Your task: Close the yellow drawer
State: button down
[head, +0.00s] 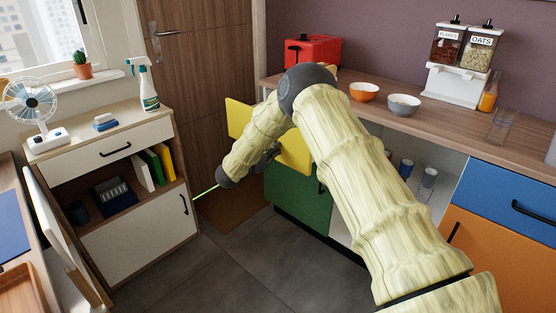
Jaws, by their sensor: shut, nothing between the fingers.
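The yellow drawer (296,150) stands pulled out from the left end of the wooden counter, above a green cabinet door. Its flat yellow front faces left, and my arm crosses it, hiding its middle. I cannot make out its handle. My gripper (268,155) shows only as small dark parts beside the drawer front, below my forearm and largely hidden by it. It looks shut and empty. I cannot tell whether it touches the drawer.
The green cabinet door (300,205) is below the drawer. A white cabinet (135,225) is at left. Grey floor (250,265) lies free between the cabinets.

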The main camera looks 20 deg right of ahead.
jog(key=b+x, duration=0.4)
jog(key=x, duration=0.6)
jog(key=b+x, duration=0.4)
jog(key=x, duration=0.6)
jog(key=shift+w+d+f, duration=0.2)
jog(key=shift+d, duration=0.4)
jog(key=shift+w+d+r, duration=0.15)
jog(key=shift+w+r, duration=0.05)
jog(key=shift+r, duration=0.15)
